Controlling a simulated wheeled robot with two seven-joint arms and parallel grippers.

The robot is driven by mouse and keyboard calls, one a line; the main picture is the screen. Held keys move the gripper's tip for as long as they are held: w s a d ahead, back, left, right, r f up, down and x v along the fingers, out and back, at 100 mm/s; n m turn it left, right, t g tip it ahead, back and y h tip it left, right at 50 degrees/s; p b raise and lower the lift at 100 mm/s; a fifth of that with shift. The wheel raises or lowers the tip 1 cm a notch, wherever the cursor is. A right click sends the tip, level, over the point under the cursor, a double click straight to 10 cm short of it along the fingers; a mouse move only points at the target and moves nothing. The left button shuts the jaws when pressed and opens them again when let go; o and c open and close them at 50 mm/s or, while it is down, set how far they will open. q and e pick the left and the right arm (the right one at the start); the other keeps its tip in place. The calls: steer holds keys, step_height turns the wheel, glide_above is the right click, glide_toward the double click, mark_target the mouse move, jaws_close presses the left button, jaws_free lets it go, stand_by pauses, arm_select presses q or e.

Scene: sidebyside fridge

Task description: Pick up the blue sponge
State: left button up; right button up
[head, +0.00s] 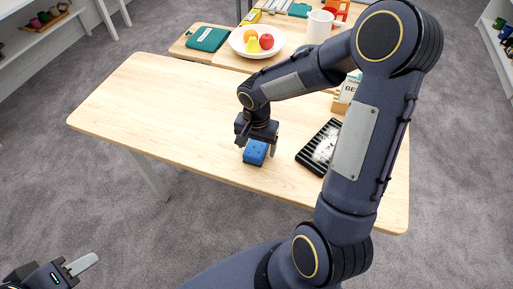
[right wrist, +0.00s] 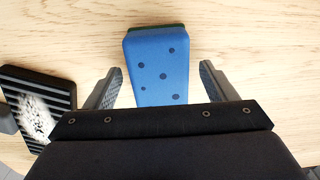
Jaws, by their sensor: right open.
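In the right wrist view the sponge's near part is between the two fingers, with a gap on each side. My left gripper (head: 76,268) is at the bottom left, away from the table; only part of it shows.
A black slatted tray (head: 306,156) with a white patch lies right of the sponge. The table's left half is clear.

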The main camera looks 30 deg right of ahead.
mark_target(257, 145)
steer(key=shift+f, duration=0.1)
steer(key=shift+c, duration=0.2)
steer(key=c, duration=1)
steer(key=shift+r, duration=0.5)
step_height(257, 145, up, 2)
steer(key=shift+r, duration=0.15)
steer(key=s+d+r, duration=0.2)
steer(key=s+r, duration=0.1)
steer(key=s, duration=0.1)
steer(key=s+d+r, duration=0.3)
steer(key=s, duration=0.1)
steer(key=s+d+r, duration=0.2)
steer(key=s+r, duration=0.1)
steer(key=s, duration=0.1)
steer(key=shift+d+r, duration=0.25)
steer(key=shift+r, duration=0.1)
